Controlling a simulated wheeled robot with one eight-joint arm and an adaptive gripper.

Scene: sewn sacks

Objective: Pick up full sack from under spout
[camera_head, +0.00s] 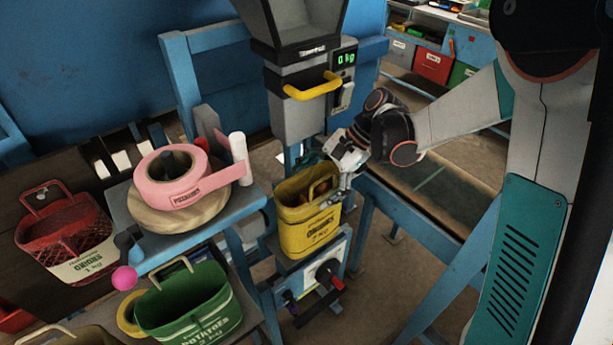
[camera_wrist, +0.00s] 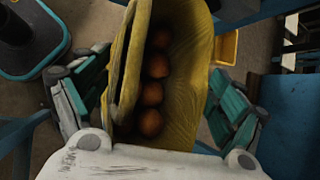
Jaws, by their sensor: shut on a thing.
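The yellow sack (camera_head: 310,232), with a dark "ORANGES" label, stands upright on a small stand below the grey spout (camera_head: 300,112). Its handle loop rises at the top. In the wrist view the yellow sack (camera_wrist: 195,70) is open towards me, with several round orange fruits (camera_wrist: 152,93) inside and its strap on the left. My gripper (camera_head: 342,168) reaches in from the right at the sack's upper rim. In the wrist view its teal-padded fingers (camera_wrist: 155,105) lie on either side of the sack, shut on it. The exact contact is hidden.
The spout has a yellow bar (camera_head: 312,87) and a display (camera_head: 345,59) reading 0 kg. A shelf (camera_head: 150,262) at left holds a pink tape roll (camera_head: 172,176). A green sack (camera_head: 190,305) and a red sack (camera_head: 65,235) stand left. Blue frame posts are close by.

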